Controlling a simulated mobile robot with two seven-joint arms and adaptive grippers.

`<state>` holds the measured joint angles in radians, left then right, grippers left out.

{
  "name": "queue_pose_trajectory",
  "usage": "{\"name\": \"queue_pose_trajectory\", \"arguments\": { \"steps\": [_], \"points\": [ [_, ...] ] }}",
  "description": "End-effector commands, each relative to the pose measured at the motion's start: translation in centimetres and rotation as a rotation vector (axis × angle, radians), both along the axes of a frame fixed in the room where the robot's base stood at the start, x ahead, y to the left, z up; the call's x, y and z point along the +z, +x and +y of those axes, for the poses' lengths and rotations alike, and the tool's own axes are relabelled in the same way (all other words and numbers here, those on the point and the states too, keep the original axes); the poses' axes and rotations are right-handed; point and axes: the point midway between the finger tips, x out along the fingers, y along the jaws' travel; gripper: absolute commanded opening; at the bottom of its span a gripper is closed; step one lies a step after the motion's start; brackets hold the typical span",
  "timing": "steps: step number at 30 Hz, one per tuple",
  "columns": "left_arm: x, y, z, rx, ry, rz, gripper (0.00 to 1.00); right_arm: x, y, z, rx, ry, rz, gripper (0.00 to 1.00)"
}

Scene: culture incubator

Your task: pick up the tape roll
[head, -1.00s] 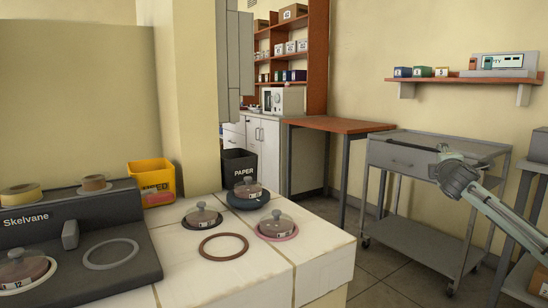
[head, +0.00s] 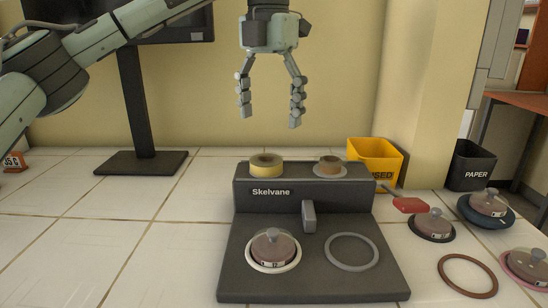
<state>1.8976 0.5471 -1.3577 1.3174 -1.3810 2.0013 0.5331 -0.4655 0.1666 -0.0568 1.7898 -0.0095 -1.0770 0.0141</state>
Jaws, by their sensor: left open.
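Two ring-shaped rolls sit on the back ledge of the dark Skelvane device (head: 305,206). The left one is a wide yellow tape roll (head: 266,165). My right gripper is not in view.
A yellow bin (head: 376,160) stands behind the device to the right, with a red-ended tool (head: 409,204) near it. Several lidded dishes stand right of the device, near a brown ring (head: 467,276). A monitor stand (head: 140,164) is at the back left. The left tiles are mostly clear.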

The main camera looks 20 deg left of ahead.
Motion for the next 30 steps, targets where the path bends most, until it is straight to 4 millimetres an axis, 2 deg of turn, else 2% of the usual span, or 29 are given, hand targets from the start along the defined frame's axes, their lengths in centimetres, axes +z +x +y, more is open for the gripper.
{"name": "queue_pose_trajectory", "arguments": {
  "steps": [7,15,24,25,30],
  "points": [
    [-3.0,-0.2,0.3,0.002,0.005,0.007,0.78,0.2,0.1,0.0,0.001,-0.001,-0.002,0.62],
    [-6.8,-0.4,0.5,0.002,0.002,0.006,0.78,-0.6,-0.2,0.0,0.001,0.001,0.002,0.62],
    [-7.5,-0.4,0.5,0.001,0.001,0.004,0.78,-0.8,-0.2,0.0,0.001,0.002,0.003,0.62],
    [-7.5,-0.4,0.5,0.001,0.002,0.005,0.77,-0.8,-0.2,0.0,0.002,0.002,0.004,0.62],
    [-7.4,-0.4,0.5,0.001,0.001,0.005,0.56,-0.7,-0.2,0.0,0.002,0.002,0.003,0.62]
  ]
}}
